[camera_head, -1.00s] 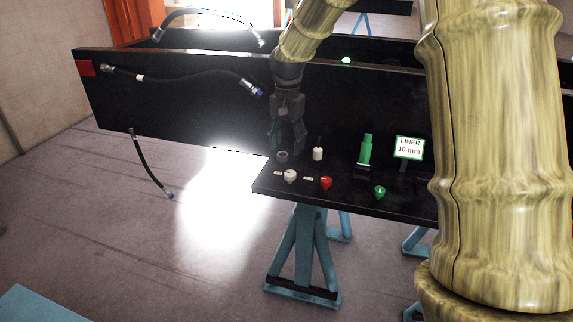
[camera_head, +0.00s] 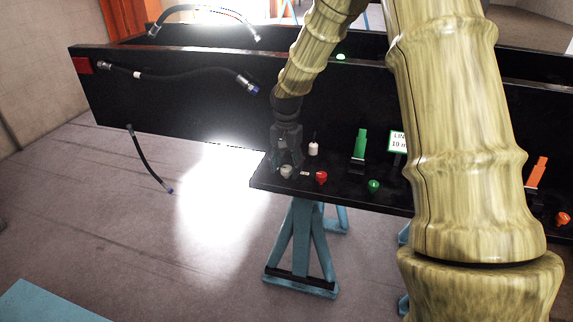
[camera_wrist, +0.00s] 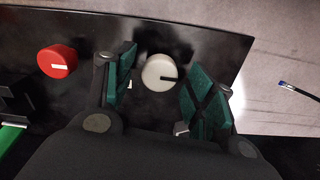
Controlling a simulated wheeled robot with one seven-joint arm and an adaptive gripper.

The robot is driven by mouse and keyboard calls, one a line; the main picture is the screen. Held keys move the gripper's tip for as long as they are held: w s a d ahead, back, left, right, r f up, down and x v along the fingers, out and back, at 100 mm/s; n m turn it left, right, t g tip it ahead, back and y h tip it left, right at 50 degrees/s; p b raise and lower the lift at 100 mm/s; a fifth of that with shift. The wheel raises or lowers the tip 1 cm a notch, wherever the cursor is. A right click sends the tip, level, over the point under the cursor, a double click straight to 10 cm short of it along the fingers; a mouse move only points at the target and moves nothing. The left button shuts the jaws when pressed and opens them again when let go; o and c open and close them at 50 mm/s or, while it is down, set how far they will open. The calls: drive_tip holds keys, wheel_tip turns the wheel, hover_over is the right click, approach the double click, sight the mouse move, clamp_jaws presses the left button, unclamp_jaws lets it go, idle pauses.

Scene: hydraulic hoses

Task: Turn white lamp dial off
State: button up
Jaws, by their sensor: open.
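The white dial (camera_head: 286,171) sits at the front left corner of the black shelf (camera_head: 335,192). In the wrist view the white dial (camera_wrist: 161,73) is round with a dark pointer line running from its middle to the right. My gripper (camera_head: 286,162) is above the white dial. In the wrist view my gripper (camera_wrist: 158,88) is open, with one green-padded finger on each side of the dial. A gap shows between the dial and each finger; I cannot tell how far down the fingertips reach.
A red dial (camera_head: 321,177) stands just right of the white one, and a green dial (camera_head: 374,186) further right. A white toggle (camera_head: 313,149) and a green upright piece (camera_head: 360,147) stand behind. A black hose (camera_head: 185,77) hangs along the panel to the left.

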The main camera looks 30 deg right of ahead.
drive_tip(key=shift+s, duration=0.15)
drive_tip(key=c, duration=1)
drive_tip(key=shift+c, duration=0.2)
drive_tip(key=shift+n, duration=0.4)
drive_tip(key=n+p, duration=0.2)
drive_tip(key=n, duration=0.1)
drive_tip(key=shift+r, duration=0.1)
drive_tip(key=shift+n+p, duration=0.7)
drive_tip(key=shift+n, duration=1.8)
drive_tip(key=o, duration=1)
